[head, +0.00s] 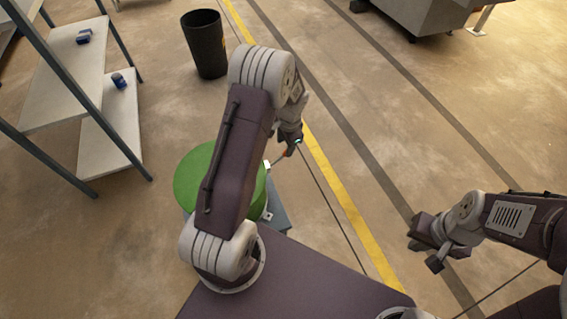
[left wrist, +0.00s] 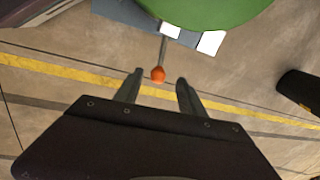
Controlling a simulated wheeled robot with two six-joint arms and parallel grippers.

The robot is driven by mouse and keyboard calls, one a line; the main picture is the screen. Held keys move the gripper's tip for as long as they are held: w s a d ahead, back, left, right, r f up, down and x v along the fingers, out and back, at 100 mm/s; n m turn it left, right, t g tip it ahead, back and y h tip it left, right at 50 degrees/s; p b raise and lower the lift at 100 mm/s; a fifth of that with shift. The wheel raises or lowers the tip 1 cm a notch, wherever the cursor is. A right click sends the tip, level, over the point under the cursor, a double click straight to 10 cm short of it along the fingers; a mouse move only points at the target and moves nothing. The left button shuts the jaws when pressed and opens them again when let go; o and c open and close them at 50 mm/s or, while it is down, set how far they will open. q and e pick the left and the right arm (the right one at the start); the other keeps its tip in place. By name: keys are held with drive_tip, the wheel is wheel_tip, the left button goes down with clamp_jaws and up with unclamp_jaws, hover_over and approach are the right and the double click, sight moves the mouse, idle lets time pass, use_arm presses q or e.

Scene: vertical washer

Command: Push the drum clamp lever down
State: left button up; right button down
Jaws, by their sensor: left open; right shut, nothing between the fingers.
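The drum (head: 190,182) is green and stands on a grey base (head: 278,218), partly hidden behind my left arm. The clamp lever is a thin rod (left wrist: 163,52) ending in an orange knob (left wrist: 158,75), sticking out from the drum's side. In the head view, the knob (head: 289,153) shows just below my left gripper (head: 292,142). In the left wrist view, the open fingers of my left gripper (left wrist: 160,78) appear on either side of the knob; whether they touch it I cannot tell. My right gripper (head: 424,243) is shut and empty, away from the drum at the right.
A shelf unit (head: 66,85) with small blue items stands at the left. A black bin (head: 205,45) stands behind the drum. A grey machine (head: 425,12) is at the back right. The floor between the yellow line (head: 347,205) and my right gripper is clear.

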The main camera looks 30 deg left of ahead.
sight(284, 154)
use_arm(q)
drive_tip(key=f+b, duration=0.1)
drive_tip(key=f, duration=0.2)
drive_tip(key=f+b, duration=0.1)
drive_tip(key=f, duration=0.1)
drive_tip(key=a+f+b, duration=0.1)
drive_tip(key=f+b, duration=0.1)
drive_tip(key=f, duration=0.1)
drive_tip(key=shift+w+f, duration=0.3)
drive_tip(key=shift+w, duration=0.05)
drive_tip(key=shift+c, duration=0.4)
